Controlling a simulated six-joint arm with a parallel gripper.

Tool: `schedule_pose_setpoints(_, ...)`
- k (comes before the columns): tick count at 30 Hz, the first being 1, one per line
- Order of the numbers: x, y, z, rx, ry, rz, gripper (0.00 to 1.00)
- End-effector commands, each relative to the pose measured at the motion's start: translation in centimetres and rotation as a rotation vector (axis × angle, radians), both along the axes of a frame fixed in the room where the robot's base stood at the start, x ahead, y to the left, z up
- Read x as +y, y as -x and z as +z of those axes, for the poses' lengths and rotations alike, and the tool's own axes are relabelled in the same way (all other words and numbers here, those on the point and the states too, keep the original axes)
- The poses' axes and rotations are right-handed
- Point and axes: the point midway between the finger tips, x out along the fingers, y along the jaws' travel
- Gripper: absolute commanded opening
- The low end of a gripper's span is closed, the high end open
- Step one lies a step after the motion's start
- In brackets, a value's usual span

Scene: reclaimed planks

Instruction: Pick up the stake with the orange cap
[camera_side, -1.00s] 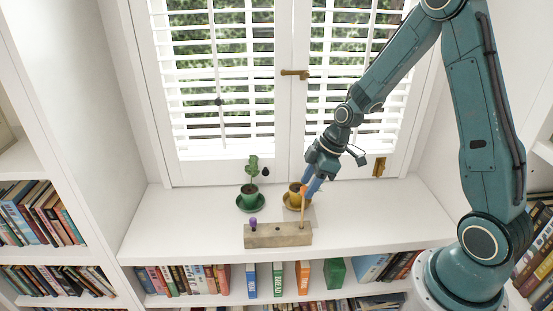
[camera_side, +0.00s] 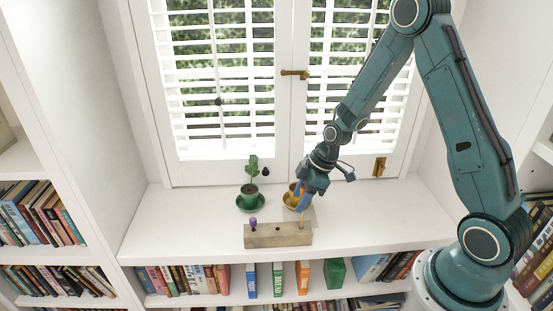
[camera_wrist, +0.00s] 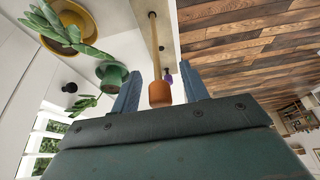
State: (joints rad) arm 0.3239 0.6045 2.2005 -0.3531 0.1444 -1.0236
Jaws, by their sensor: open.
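The stake with the orange cap (camera_wrist: 160,94) shows in the wrist view, its cap and pale wooden shaft between my two blue fingers. In the side view the shaft (camera_side: 302,228) stands upright at the right end of the wooden block (camera_side: 265,237), and my gripper partly hides its top. My gripper (camera_side: 301,203) is open around the upper stake; the wrist view shows the fingers (camera_wrist: 161,75) apart, with a gap on each side of the cap. A purple-capped stake (camera_side: 253,222) stands at the block's left end.
A green pot with a plant (camera_side: 250,196) stands behind the block. A yellow pot on a saucer (camera_side: 290,201) stands close behind my gripper. Shuttered windows (camera_side: 225,90) rise behind the white ledge (camera_side: 180,220). The ledge is clear at left and right.

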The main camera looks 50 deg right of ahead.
Motion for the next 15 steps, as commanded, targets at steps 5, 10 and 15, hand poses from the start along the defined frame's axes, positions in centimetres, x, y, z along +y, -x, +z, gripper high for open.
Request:
schedule_pose_setpoints(5,0.00,-0.01,0.00,0.000,0.000,0.000,0.45)
schedule_pose_setpoints(10,0.00,0.00,0.01,0.000,0.000,0.000,0.45)
schedule_pose_setpoints(15,-0.01,0.01,0.02,0.000,0.000,0.000,0.31)
